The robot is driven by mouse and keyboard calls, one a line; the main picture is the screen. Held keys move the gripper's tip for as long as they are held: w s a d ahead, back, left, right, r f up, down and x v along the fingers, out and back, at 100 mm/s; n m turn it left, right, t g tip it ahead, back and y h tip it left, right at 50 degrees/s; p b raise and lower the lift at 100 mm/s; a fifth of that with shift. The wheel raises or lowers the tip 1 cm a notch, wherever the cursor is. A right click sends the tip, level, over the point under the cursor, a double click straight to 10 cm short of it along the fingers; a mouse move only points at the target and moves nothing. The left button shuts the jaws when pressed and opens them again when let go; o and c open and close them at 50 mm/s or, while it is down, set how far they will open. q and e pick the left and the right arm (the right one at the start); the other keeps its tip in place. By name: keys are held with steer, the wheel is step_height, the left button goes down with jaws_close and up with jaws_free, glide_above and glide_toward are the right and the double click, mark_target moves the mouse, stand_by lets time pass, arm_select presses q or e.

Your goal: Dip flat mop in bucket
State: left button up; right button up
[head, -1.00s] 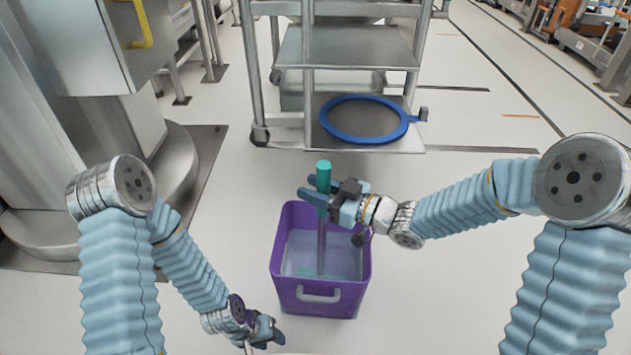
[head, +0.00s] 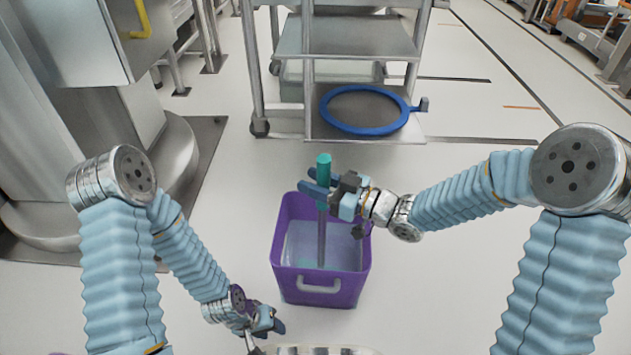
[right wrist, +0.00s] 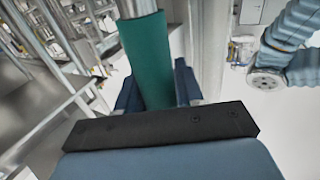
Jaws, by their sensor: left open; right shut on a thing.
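A purple bucket (head: 320,286) with a pale handle stands on the floor in the middle of the head view. The flat mop (head: 323,168) stands about upright, its teal grip on top and its grey pole running down into the bucket. A bit of teal shows low inside the bucket; the mop's head is otherwise hard to make out. My right gripper (head: 325,190) is shut on the mop's teal grip above the bucket. The right wrist view shows the teal grip (right wrist: 148,60) between the fingers. My left gripper (head: 272,325) is open and empty, low and left of the bucket.
A metal shelf cart (head: 345,45) stands behind the bucket, with a blue ring (head: 365,130) on its lowest shelf. A steel machine (head: 85,40) with a yellow handle fills the left. The floor right of the bucket is clear beneath my right arm.

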steer(key=shift+r, duration=0.15)
step_height(320, 180, up, 23)
steer(key=p, duration=1.7)
stand_by(0.4)
